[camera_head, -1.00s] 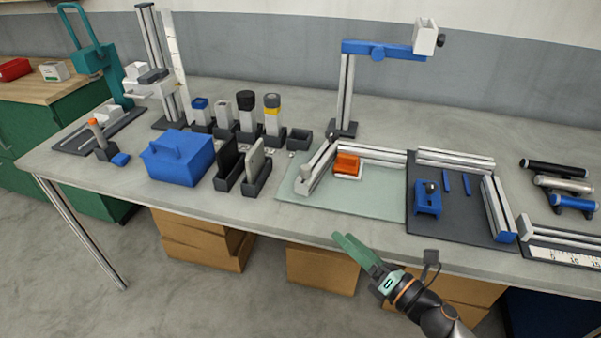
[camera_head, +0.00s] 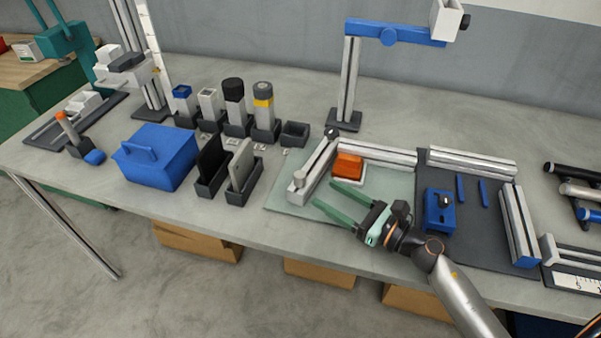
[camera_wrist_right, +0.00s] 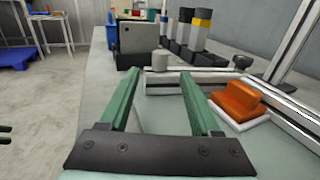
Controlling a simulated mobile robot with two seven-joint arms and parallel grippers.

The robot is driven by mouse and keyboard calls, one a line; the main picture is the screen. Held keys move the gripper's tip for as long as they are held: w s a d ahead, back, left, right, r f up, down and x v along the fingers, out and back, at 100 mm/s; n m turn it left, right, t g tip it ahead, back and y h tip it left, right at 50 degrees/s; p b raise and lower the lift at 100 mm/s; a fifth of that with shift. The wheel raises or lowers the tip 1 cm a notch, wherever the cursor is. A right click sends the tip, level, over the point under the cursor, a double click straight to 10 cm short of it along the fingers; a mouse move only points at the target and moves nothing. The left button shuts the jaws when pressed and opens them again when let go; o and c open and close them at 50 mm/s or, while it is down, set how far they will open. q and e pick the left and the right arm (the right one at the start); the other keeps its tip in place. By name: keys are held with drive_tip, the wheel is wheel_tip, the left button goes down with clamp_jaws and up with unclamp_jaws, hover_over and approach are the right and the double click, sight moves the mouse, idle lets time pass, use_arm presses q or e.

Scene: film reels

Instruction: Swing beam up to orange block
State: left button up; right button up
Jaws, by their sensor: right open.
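The orange block (camera_head: 348,166) sits on a white base in the corner of light rails on a pale green mat (camera_head: 285,197); it also shows in the right wrist view (camera_wrist_right: 237,100). A light beam (camera_head: 316,168) lies along the mat's left side, apart from the block, with a grey round post (camera_wrist_right: 160,62) at its near end. My right gripper (camera_head: 325,193) is open and empty over the front of the mat, its fingers pointing toward the beam.
A blue box (camera_head: 155,160) and upright slotted holders (camera_head: 240,170) stand left of the mat. A post with a blue arm (camera_head: 390,36) rises behind. A dark board (camera_head: 470,225) with a blue fixture (camera_head: 439,212) lies to the right.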

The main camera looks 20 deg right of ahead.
sight(305, 181)
drive_tip(key=p+x, duration=0.1)
drive_tip(key=x, duration=0.7)
drive_tip(key=shift+w+a, duration=0.2)
drive_tip(key=shift+w, duration=0.15)
drive_tip(key=shift+c, duration=0.2)
clamp_jaws()
idle(0.8)
